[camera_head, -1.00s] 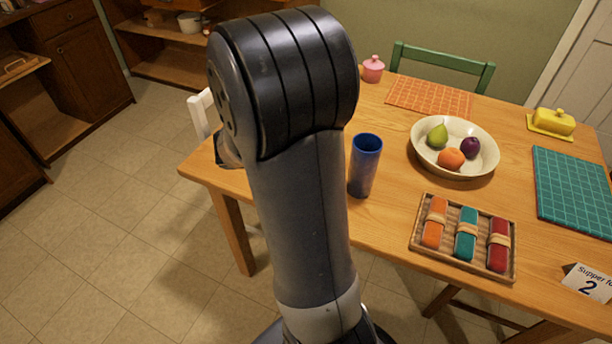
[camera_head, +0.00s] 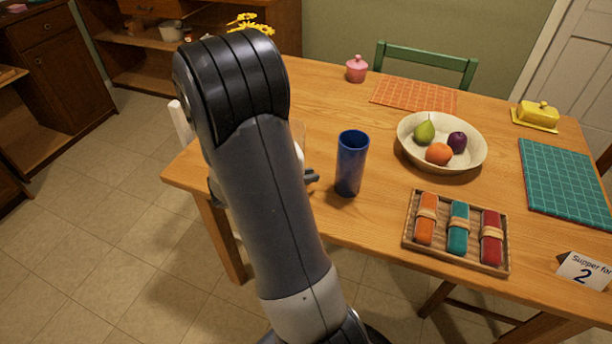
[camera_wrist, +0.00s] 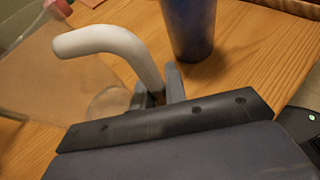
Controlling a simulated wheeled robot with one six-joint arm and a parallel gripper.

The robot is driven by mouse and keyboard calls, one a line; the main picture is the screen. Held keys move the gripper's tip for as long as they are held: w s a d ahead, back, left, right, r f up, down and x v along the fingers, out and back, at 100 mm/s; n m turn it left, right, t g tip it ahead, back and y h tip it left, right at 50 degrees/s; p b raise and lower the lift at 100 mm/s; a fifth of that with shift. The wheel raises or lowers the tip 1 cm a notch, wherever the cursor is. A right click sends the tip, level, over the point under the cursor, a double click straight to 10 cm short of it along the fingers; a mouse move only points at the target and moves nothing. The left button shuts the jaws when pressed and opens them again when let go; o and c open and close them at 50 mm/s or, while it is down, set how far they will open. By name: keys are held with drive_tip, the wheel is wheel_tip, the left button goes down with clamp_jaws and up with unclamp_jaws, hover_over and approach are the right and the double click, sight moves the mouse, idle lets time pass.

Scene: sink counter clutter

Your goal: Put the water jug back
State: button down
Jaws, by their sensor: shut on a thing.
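The water jug (camera_wrist: 50,75) is clear with a white curved handle (camera_wrist: 105,40). In the wrist view it fills the left side. My gripper (camera_wrist: 160,88) is shut on the lower part of the handle. In the head view my arm hides most of the jug; a bit of the white handle (camera_head: 299,156) shows beside the arm, with a gripper finger (camera_head: 312,176) next to it over the table's left part. I cannot tell whether the jug's base touches the table.
A tall blue cup (camera_head: 351,163) stands just right of my gripper. A fruit bowl (camera_head: 404,150), a tray of rolled napkins (camera_head: 408,238), an orange mat (camera_head: 415,94) and a pink pot (camera_head: 356,70) are on the wooden table (camera_head: 330,108). Yellow flowers (camera_head: 250,24) show behind my arm.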

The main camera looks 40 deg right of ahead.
drive_tip(key=shift+f, duration=0.1)
drive_tip(key=c, duration=1.4)
unclamp_jaws()
drive_tip(key=shift+c, duration=0.2)
drive_tip(key=shift+r, duration=0.25)
drive_tip(key=p+v, duration=0.1)
drive_tip(key=v, duration=1.1)
